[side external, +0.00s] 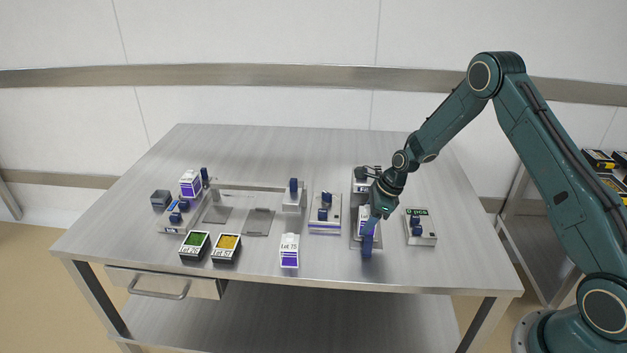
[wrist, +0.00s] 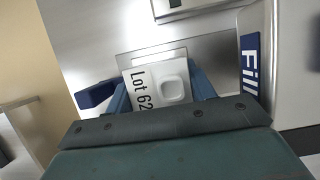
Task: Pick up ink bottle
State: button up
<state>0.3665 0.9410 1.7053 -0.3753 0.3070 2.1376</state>
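A white bottle with a purple label (side external: 363,222) stands in a metal station towards the right of the table. In the wrist view the bottle (wrist: 158,85) shows its top, a square-rounded cap and the print "Lot 62". My gripper (side external: 368,228) points down over it, with one teal finger on each side of the bottle, as the wrist view (wrist: 160,95) shows. The fingers are very close to its sides; whether they press on it is unclear. Similar white and purple bottles stand at front centre (side external: 289,252), marked "Lot 75", and at left (side external: 190,184).
A blue lever (side external: 367,246) projects in front of the station. A "Fill" sign (wrist: 249,65) is beside the bottle. A control box (side external: 420,229) stands right, a switch box (side external: 324,217) left. Green (side external: 194,243) and yellow (side external: 227,245) topped containers stand front left. The table's back is clear.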

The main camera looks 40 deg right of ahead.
aim_at(368, 213)
jog(key=c, duration=0.5)
jog(key=shift+r, duration=0.1)
notch_tip(368, 213, up, 20)
jog(key=shift+f, duration=0.1)
dwell(0.4)
dwell(0.5)
